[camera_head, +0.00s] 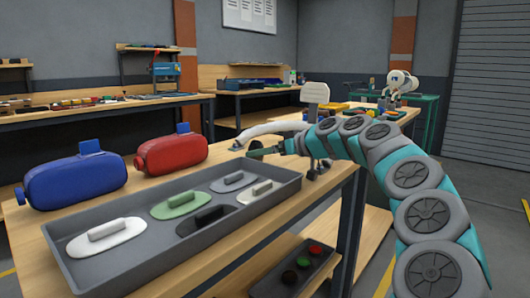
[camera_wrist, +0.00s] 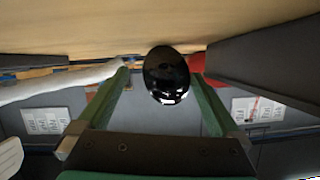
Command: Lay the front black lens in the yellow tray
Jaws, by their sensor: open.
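A black lens (camera_head: 206,221) with a dark raised grip lies in the grey tray (camera_head: 268,206), toward its near side, among other lenses. My gripper (camera_head: 264,151) is above the far right end of the table, beyond that tray and away from the lens. In the wrist view my gripper (camera_wrist: 160,78) shows two green fingers spread apart. A glossy black oval (camera_wrist: 166,75) appears between them; I cannot tell what it is or whether it touches them.
The grey tray also holds a white lens (camera_head: 107,237), a green lens (camera_head: 180,204), a grey lens (camera_head: 233,181) and a cream lens (camera_head: 260,191). A blue goggle body (camera_head: 72,179) and a red one (camera_head: 171,152) stand behind it. A dark tray (camera_head: 277,289) with coloured buttons is below.

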